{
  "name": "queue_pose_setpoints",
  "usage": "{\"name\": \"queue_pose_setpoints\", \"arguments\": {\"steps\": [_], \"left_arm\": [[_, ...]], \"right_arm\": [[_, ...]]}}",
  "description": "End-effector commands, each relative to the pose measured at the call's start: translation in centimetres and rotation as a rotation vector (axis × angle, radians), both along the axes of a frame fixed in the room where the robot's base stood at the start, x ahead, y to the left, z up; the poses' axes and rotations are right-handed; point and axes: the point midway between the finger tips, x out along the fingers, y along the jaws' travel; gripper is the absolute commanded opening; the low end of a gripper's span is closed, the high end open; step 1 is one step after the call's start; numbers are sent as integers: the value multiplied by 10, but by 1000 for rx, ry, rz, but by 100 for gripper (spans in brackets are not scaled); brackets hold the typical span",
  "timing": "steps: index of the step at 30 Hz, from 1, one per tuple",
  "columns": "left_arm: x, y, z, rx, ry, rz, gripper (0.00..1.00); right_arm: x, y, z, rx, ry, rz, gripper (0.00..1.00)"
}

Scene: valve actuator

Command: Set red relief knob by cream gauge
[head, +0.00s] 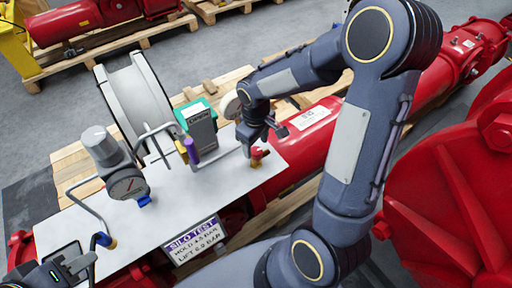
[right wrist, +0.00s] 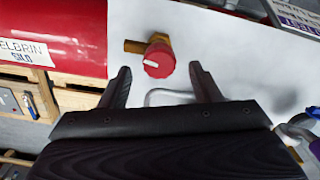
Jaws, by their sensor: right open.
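The red knob (head: 259,153) sits on a brass fitting at the right end of the white panel. In the right wrist view the knob (right wrist: 159,60) shows a white mark on its face. My right gripper (head: 266,134) is above it; in its wrist view the open fingers (right wrist: 160,76) stand either side of the knob's line, with the knob just beyond the tips and apart from both. The gauge (head: 127,186) has a round dark-looking face with a reddish needle, under a cream cap (head: 100,145). My left gripper (head: 72,268) is at the lower left, partly cut off.
A sign (head: 192,240) reading "SILO TEST" with hold and lift pressures hangs at the panel's (head: 195,190) front edge. Bent metal tubes, a black box (head: 200,127), a purple part (head: 190,150) and a large pale reel (head: 137,100) crowd the panel. Red pipework (head: 310,125) lies behind.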

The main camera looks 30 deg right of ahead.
Motion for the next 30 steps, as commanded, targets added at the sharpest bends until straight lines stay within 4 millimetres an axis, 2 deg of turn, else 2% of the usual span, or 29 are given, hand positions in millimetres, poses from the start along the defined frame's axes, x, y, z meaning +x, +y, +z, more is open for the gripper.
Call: {"name": "queue_pose_setpoints", "arguments": {"steps": [3, 6, 15, 25, 26, 30], "left_arm": [[0, 0, 0, 0, 0, 0, 36], [0, 0, 0, 0, 0, 0, 36], [0, 0, -1, 0, 0, 0, 36], [0, 0, -1, 0, 0, 0, 36], [0, 0, -1, 0, 0, 0, 36], [0, 0, -1, 0, 0, 0, 36]], "right_arm": [[0, 0, -16, 0, 2, -2, 57], [0, 0, -23, 1, 1, -2, 57], [0, 0, -26, 0, -1, -2, 57], [0, 0, -25, 0, -1, -2, 15], [0, 0, -25, 0, -1, -2, 13], [0, 0, -26, 1, -2, 47, 13]]}}
